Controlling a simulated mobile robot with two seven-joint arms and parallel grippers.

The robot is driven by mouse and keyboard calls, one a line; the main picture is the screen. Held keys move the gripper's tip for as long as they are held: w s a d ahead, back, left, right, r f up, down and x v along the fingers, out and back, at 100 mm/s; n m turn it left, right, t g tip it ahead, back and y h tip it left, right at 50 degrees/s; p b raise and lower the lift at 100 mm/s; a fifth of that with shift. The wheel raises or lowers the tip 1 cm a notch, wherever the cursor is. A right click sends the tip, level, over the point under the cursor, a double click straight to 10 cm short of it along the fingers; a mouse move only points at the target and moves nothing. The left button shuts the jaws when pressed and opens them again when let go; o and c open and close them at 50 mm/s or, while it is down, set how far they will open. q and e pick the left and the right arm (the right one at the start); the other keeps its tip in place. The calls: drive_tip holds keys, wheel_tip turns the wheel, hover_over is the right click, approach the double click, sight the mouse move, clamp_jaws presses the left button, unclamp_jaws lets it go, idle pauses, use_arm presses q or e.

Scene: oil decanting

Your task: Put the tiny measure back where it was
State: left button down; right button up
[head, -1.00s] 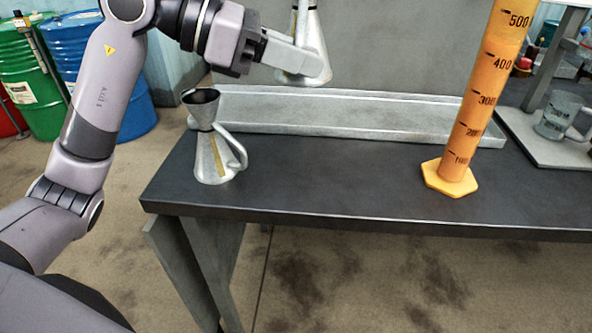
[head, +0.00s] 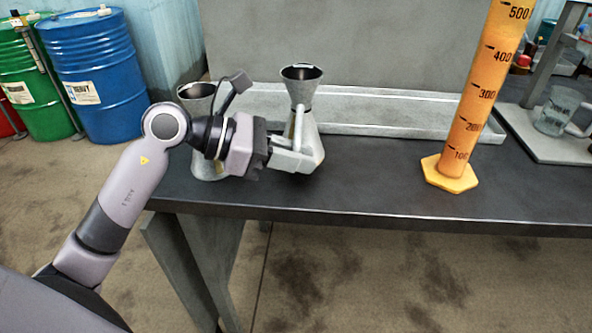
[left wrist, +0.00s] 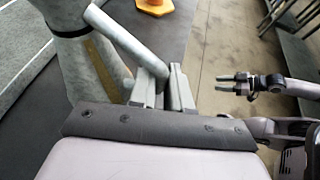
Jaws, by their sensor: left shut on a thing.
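My left gripper (head: 290,158) is shut on the handle of a grey metal measure (head: 301,100), a conical can with a flared, open top. The measure is upright at the front of the long metal tray, low over the dark table; I cannot tell whether its base touches the table. In the left wrist view, the fingers (left wrist: 163,88) close on the handle of the measure (left wrist: 78,62). A second similar measure (head: 200,105) stands to the left, partly hidden behind my left arm. My right gripper (left wrist: 238,85) shows small in the left wrist view, its fingers apart and empty.
The dark table (head: 390,185) is clear between the held measure and the orange graduated cylinder (head: 470,120). The long shallow metal tray (head: 385,110) lies behind. A glass mug (head: 560,112) stands on a pale base at the right. Drums stand beyond at the left.

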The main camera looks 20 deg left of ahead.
use_arm(q)
drive_tip(key=shift+f, duration=1.5)
drive_tip(key=shift+f+b, duration=0.25)
drive_tip(key=shift+b, duration=0.05)
drive_tip(key=c, duration=1.1)
unclamp_jaws()
drive_tip(key=shift+r, duration=0.1)
drive_tip(key=shift+r+p, duration=0.2)
drive_tip(key=shift+p, duration=0.1)
drive_tip(key=b+v, duration=0.2)
drive_tip(key=v, duration=0.9)
drive_tip(key=shift+s+a+r, duration=0.2)
drive_tip(key=shift+s+a, duration=0.05)
drive_tip(key=shift+a, duration=0.15)
